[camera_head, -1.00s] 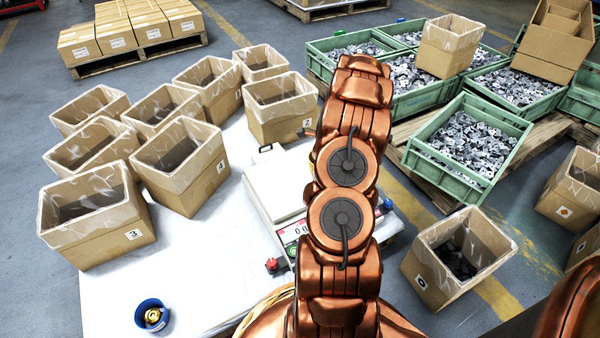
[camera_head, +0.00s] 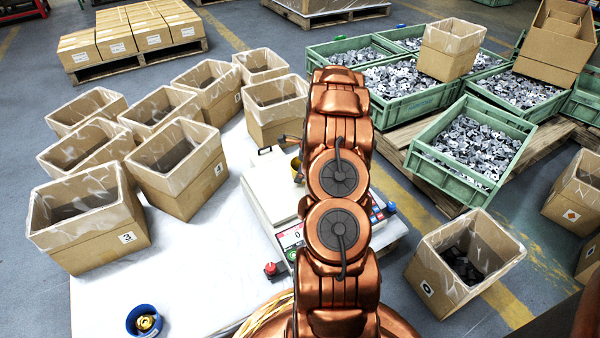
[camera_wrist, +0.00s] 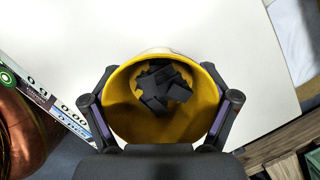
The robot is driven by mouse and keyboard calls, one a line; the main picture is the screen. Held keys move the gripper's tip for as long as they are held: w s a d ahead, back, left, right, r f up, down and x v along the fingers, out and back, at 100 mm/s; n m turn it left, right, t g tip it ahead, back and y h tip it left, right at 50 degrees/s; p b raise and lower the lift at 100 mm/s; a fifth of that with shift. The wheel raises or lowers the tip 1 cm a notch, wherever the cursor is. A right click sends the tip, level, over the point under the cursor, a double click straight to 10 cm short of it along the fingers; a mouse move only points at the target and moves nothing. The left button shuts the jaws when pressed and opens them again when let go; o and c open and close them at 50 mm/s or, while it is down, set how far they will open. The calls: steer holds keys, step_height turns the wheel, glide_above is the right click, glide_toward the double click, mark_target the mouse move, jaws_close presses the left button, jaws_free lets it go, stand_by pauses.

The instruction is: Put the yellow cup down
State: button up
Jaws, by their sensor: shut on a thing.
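The yellow cup (camera_wrist: 122,115) fills the middle of the wrist view, with several dark flat pieces inside. My gripper (camera_wrist: 164,104) is shut on it, one finger at each side. In the head view a small part of the cup (camera_head: 296,166) shows at the left edge of my arm, over the scale (camera_head: 268,186). My arm hides the rest of the cup and most of the gripper there. The scale's white plate (camera_wrist: 60,35) lies below the cup in the wrist view. I cannot tell whether the cup touches it.
Several lined cartons (camera_head: 88,215) crowd the left of the white table (camera_head: 205,275). A blue cup (camera_head: 144,320) with a brass-coloured thing inside stands at the front. Green crates (camera_head: 470,150) of metal parts and an open carton (camera_head: 462,265) stand right. The table's front middle is clear.

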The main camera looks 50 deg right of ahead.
steer(key=o, duration=1.2)
steer(key=shift+f, duration=0.1)
steer(key=shift+o, duration=0.2)
